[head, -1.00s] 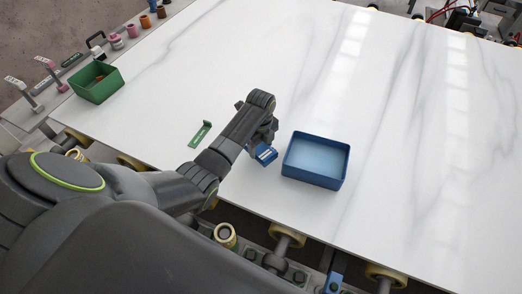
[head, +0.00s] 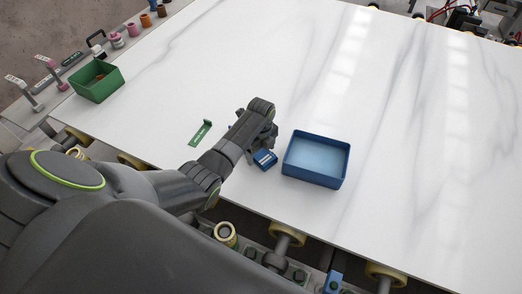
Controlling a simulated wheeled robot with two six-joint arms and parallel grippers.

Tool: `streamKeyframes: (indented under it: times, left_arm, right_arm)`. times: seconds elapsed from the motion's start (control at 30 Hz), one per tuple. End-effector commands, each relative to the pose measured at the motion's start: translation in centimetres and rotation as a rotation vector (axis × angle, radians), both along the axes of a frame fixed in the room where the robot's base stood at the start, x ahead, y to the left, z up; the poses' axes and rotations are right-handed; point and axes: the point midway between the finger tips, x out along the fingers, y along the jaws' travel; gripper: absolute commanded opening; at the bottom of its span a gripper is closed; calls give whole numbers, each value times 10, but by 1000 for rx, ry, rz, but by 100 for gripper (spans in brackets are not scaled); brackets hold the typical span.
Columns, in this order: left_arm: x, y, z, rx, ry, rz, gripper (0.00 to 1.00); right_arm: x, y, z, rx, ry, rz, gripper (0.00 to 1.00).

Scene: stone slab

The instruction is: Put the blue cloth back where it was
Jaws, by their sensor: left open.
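A small folded blue piece with a pale label, which looks like the blue cloth (head: 264,160), is on the white slab just left of the blue box (head: 316,178). My left gripper (head: 264,145) is directly above and beside it, open; its fingers are mostly hidden by the wrist, so I cannot tell whether they touch the cloth. The blue box is open-topped and looks empty, with a pale blue floor. My right gripper does not show.
A green piece (head: 200,133) lies flat on the slab (head: 400,130) left of my forearm. A green box (head: 97,84) with something orange-brown in it stands at the far left edge. Rollers and a rail line the near edge. The slab right of the blue box is clear.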

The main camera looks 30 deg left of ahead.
Motion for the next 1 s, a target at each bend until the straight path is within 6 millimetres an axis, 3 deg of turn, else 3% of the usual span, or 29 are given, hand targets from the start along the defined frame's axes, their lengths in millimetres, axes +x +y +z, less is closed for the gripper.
streamKeyframes:
  times: [0.27,0.8,1.0]
  left_arm:
    - [1,0,10,0,-3,0,80]
    - [2,0,105,1,-4,0,80]
    - [1,0,121,0,-1,0,80]
  right_arm:
    - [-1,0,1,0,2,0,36]
    - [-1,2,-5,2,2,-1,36]
    - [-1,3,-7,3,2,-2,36]
